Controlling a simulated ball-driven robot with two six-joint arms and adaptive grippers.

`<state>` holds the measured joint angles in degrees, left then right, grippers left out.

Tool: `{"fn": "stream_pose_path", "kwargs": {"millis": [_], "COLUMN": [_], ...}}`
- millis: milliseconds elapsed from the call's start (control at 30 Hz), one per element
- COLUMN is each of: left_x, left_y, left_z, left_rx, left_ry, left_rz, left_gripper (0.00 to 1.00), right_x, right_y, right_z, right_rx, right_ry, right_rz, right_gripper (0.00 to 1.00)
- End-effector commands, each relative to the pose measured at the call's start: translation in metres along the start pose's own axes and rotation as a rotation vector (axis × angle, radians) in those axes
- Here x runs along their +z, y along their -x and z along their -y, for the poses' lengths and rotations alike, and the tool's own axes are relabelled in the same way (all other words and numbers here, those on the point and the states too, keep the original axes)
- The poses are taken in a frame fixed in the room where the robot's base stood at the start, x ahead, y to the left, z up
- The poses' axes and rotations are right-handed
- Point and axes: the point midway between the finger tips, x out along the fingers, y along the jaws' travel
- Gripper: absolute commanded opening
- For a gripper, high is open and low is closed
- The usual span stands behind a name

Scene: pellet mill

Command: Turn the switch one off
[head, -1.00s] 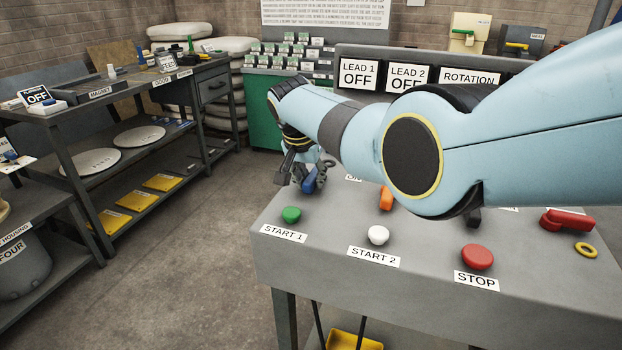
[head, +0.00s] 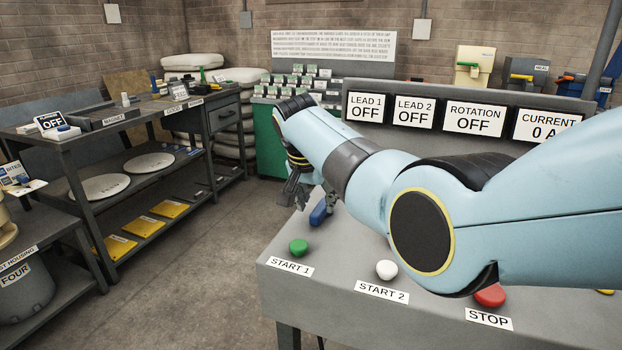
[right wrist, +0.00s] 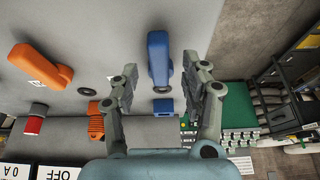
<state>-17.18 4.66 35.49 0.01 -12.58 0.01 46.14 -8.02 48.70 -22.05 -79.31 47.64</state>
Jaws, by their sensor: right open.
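A blue switch handle (head: 319,213) stands on the grey control desk (head: 345,250), behind the green START 1 button (head: 298,247). Its label is hidden, so I cannot read its number. My right gripper (head: 297,188) is open and empty, just left of and above the blue handle in the head view. In the right wrist view the blue handle (right wrist: 159,58) appears between the two spread fingers (right wrist: 160,68), apart from both as far as I can tell. The LEAD 1 display (head: 365,108) reads OFF. My left gripper is out of view.
The white START 2 button (head: 387,269) and red STOP button (head: 489,295) sit along the desk front. An orange lever (right wrist: 40,66) stands beside the blue one in the right wrist view. My right arm covers much of the desk. Open floor lies left of it.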

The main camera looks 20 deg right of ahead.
Motion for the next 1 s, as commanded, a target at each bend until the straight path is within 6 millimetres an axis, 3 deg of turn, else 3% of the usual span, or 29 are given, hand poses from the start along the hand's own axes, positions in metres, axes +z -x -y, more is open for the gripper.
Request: {"fn": "stream_pose_path", "kwargs": {"millis": [200, 400, 1000], "left_x": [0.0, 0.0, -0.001], "left_y": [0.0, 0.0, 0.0], "left_z": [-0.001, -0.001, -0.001], "left_rx": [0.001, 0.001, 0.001], "left_ry": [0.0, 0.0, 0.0], "left_rz": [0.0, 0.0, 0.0], "left_gripper": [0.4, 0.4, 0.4], "right_x": [0.0, 0.0, 0.0], "right_y": [0.05, 0.079, 0.086], "right_z": [0.002, 0.001, 0.001], "right_rx": [-0.004, -0.002, 0.0], "right_ry": [-0.002, -0.001, -0.001], "right_rz": [-0.002, -0.001, 0.0], "right_gripper": [0.46, 0.46, 0.46]}}
